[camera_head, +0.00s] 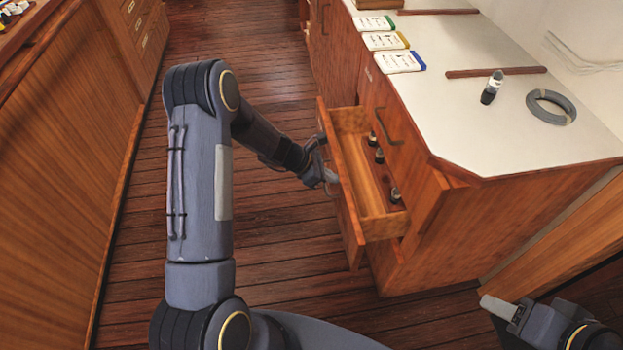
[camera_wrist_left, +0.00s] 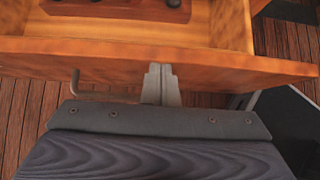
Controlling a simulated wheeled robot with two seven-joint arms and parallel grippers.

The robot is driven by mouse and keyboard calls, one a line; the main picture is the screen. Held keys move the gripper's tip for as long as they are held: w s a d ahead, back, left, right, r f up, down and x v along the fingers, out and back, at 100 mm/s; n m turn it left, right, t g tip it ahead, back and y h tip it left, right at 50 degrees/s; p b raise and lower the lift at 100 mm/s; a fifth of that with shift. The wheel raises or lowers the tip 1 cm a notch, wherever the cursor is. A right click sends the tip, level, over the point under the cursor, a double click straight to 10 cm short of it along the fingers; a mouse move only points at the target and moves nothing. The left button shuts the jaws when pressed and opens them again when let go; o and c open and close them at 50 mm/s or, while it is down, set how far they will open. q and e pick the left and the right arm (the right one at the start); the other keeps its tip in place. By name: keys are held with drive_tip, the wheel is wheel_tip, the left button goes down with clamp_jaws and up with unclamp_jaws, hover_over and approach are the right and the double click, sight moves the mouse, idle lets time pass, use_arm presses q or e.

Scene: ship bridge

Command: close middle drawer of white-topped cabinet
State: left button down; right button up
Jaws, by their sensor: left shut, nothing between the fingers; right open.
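The white-topped cabinet (camera_head: 460,110) stands on the right in the head view. My left gripper (camera_head: 331,178) is at the outer face of the drawer front. In the left wrist view the shut fingers (camera_wrist_left: 161,82) meet or nearly meet the wooden drawer front (camera_wrist_left: 215,62), right of the handle (camera_wrist_left: 88,88); I cannot tell whether they touch. My right gripper (camera_head: 497,307) is at the lower right, apart from the cabinet, and is open.
A wooden cabinet wall (camera_head: 65,160) runs along the left. The plank floor (camera_head: 275,75) between them is clear.

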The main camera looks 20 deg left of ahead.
use_arm(q)
drive_tip(key=w+d+p, duration=0.1)
drive_tip(key=w+d, duration=0.4)
drive_tip(key=d, duration=0.4)
drive_tip(key=shift+w+d, duration=0.15)
drive_tip(key=shift+w, duration=0.2)
drive_tip(key=shift+f, duration=0.1)
